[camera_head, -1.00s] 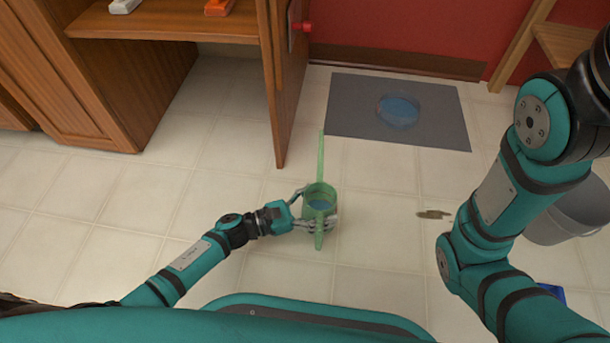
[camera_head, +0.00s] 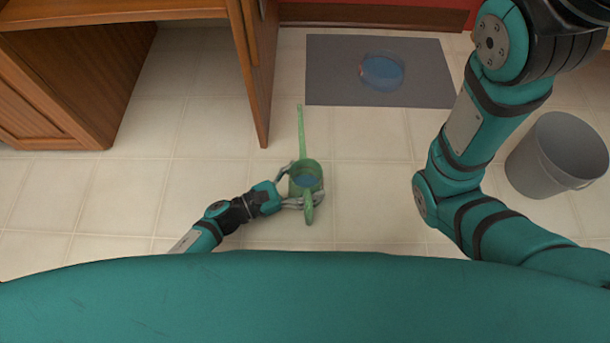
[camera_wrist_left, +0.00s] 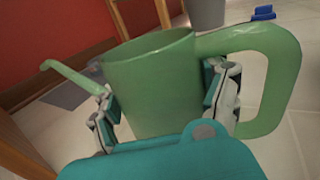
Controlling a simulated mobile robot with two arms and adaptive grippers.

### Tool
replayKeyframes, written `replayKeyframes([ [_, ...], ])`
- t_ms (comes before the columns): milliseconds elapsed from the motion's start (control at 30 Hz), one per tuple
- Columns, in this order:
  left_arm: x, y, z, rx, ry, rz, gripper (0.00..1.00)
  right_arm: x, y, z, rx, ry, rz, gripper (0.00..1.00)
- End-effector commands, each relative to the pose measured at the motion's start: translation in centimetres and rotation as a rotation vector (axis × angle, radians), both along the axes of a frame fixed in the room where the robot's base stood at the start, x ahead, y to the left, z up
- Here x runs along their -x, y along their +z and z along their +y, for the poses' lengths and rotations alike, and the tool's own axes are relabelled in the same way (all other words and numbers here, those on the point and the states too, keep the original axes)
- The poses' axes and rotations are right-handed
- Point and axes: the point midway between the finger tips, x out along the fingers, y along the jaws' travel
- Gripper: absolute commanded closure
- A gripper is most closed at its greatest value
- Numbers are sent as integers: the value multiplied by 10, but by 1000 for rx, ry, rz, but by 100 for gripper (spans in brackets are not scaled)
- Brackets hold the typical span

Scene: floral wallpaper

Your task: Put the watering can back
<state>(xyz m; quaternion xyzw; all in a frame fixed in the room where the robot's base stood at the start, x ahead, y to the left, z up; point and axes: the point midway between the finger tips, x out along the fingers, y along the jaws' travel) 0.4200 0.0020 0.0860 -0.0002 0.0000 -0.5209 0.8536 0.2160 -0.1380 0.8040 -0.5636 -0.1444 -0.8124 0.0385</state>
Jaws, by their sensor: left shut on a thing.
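The green watering can (camera_head: 306,168) is held upright in my left gripper (camera_head: 298,186), whose fingers close around its body. In the head view its long spout points toward the mat and its handle faces me. In the left wrist view the can (camera_wrist_left: 150,85) fills the middle, with the spout at left and the handle at right. The gripper fingers (camera_wrist_left: 165,110) press on both sides of the can.
A grey mat (camera_head: 330,85) with a blue bowl-like thing (camera_head: 381,72) on it lies ahead. A wooden cabinet (camera_head: 60,100) stands at left with an open door (camera_head: 255,75). A grey bucket (camera_head: 557,155) stands at right. The tiled floor between is clear.

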Motion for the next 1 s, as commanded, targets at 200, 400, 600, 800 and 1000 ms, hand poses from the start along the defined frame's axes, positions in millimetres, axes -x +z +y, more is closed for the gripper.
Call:
replayKeyframes([
  [200,0,-2,0,0,0,-1,5,4,-3,-1,-2,2,-8,65],
  [400,0,-2,0,0,0,0,0,2,-3,-1,-1,1,-4,65],
  [600,0,-2,0,0,0,0,0,0,-3,0,-1,0,0,65],
  [800,-1,-2,0,-1,0,0,0,0,2,0,-1,0,0,65],
  [1000,16,1,28,-2,3,7,0,0,23,0,-1,0,1,65],
])
